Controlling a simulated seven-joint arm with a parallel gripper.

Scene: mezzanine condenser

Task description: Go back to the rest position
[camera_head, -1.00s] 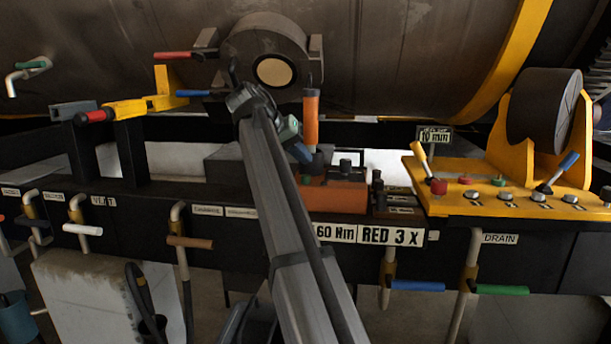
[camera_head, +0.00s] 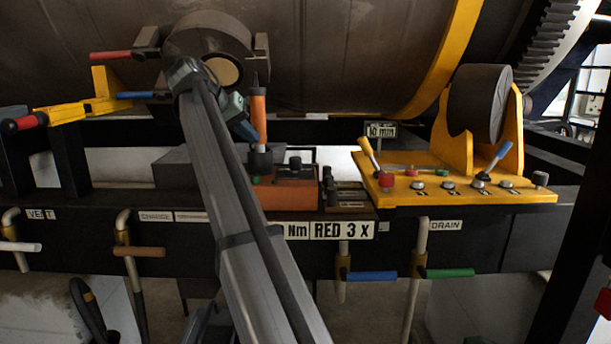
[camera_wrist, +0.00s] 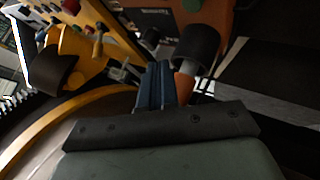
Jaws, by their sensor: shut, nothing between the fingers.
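My gripper (camera_head: 247,134) is at the end of the arm reaching up from the bottom of the head view. It is just left of an orange-handled tool (camera_head: 258,118) in the picture. The tool stands upright in a dark round holder on an orange box (camera_head: 290,193). In the wrist view my gripper's blue fingers (camera_wrist: 163,70) are together and empty. A dark cylinder (camera_wrist: 197,50) and an orange piece (camera_wrist: 183,88) show close beside them; whether they touch cannot be told. The arm hides part of the bench.
A yellow panel (camera_head: 455,192) with levers and knobs stands to the right, with a dark drum (camera_head: 478,103) behind it. A large brown tank (camera_head: 340,50) fills the back. Coloured valve handles, among them a blue one (camera_head: 371,275) and a green one (camera_head: 449,273), stick out below the bench.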

